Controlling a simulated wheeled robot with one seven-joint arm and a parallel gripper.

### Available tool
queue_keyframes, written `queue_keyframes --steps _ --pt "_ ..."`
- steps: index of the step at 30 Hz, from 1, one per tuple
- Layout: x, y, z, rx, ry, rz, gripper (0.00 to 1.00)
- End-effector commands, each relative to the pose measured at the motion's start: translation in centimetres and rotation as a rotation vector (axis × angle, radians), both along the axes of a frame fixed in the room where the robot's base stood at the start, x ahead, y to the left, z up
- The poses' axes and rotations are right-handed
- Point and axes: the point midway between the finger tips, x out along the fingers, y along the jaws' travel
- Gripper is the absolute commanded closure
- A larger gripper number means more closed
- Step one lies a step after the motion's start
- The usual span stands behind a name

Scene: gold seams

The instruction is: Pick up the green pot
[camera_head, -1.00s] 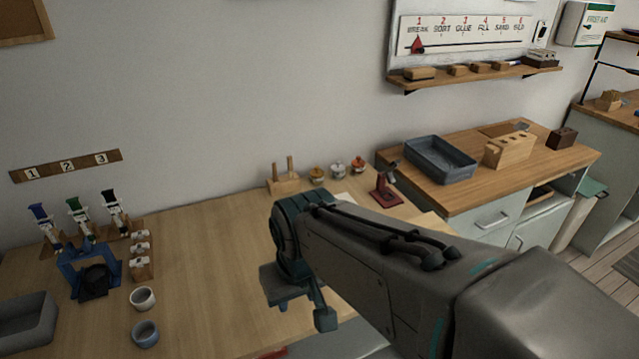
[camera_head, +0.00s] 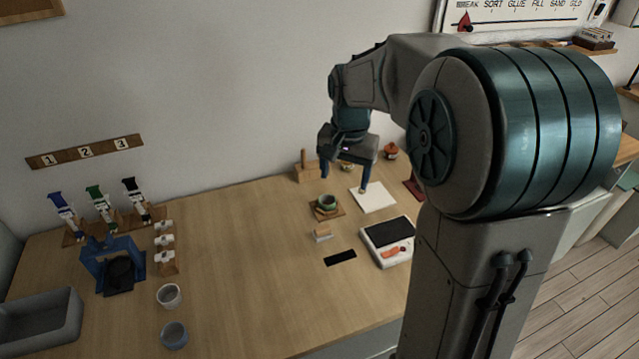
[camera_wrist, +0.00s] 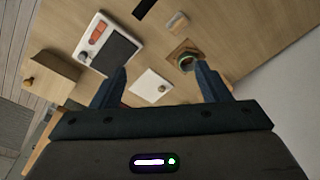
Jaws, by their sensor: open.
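A small green pot (camera_head: 326,201) stands on a square wooden coaster (camera_head: 338,212) on the workbench. It also shows in the wrist view (camera_wrist: 187,62), up and beside my right-hand finger, partly close to that finger's tip. My gripper (camera_head: 343,178) hangs over the bench with its fingers pointing down, above and behind the pot in the head view. In the wrist view its two fingers (camera_wrist: 162,68) are spread wide with nothing between them but bench and a white sheet seen below.
A white square sheet (camera_head: 373,197) lies right of the pot. A white scale-like device (camera_head: 388,243), a small block (camera_head: 321,232) and a black strip (camera_head: 340,257) lie nearer. A blue stand (camera_head: 113,262) and two cups (camera_head: 169,295) are left. The bench middle is clear.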

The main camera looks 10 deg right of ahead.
Motion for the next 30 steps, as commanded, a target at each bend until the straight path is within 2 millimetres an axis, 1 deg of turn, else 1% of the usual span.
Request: queue_keyframes --steps 1,6,9,12,15,20,23,30 --pt "2.1 0.0 -0.3 0.006 0.018 -0.045 0.31" --pt "8.1 0.0 -2.4 0.021 0.058 -0.205 0.31" --pt "10.8 -0.1 -3.9 0.026 0.078 -0.288 0.31" --pt "12.9 -0.1 -5.3 0.029 0.094 -0.357 0.31" --pt "14.2 -0.2 -6.4 0.031 0.105 -0.403 0.31" --pt "15.1 -0.2 -7.6 0.031 0.113 -0.437 0.31" --pt "15.1 -0.2 -9.1 0.031 0.116 -0.441 0.31" --pt "15.1 -0.2 -13.7 0.031 0.115 -0.439 0.31"
